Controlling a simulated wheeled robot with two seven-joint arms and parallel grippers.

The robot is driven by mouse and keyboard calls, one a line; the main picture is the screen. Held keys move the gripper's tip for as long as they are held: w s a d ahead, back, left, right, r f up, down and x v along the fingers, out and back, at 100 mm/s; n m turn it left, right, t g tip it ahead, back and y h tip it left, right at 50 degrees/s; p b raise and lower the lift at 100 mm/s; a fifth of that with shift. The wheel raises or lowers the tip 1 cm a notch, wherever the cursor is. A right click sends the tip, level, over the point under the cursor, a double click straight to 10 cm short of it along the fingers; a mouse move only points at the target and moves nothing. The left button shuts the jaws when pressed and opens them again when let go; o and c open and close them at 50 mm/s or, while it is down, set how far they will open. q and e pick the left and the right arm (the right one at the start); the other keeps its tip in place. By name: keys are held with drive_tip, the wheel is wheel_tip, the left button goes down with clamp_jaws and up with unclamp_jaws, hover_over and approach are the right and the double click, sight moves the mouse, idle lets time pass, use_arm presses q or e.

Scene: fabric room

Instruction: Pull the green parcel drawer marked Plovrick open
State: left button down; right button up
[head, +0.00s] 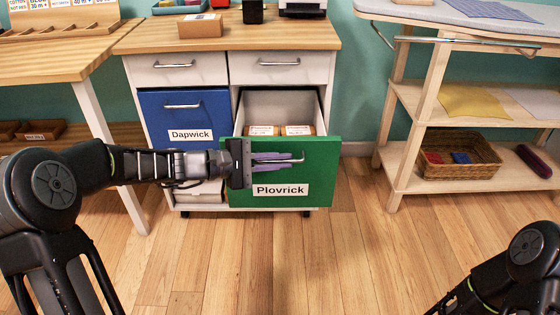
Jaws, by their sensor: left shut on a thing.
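The green parcel drawer (320,180) has a white label reading Plovrick and sits low on the right side of the white cabinet. It stands pulled out from the cabinet, and two brown parcels (281,131) show inside at the back. My left gripper (292,158) comes in from the left and is shut on the silver bar handle on the green front. Its fingers cover part of the handle. The right arm (500,270) shows at the lower right corner, but its gripper is outside the picture.
The blue drawer (182,108) marked Dapwick is closed, left of the green one. A wooden table (60,55) stands at the left. A shelf unit (440,95) with a wicker basket (455,158) stands at the right. The wooden floor before the drawer is clear.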

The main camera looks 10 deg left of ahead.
use_arm(q)
drive_tip(key=shift+s+d, duration=0.1)
drive_tip(key=shift+s, duration=0.2)
use_arm(e)
drive_tip(key=shift+s, duration=0.3)
use_arm(q)
drive_tip(key=c, duration=1.8)
unclamp_jaws()
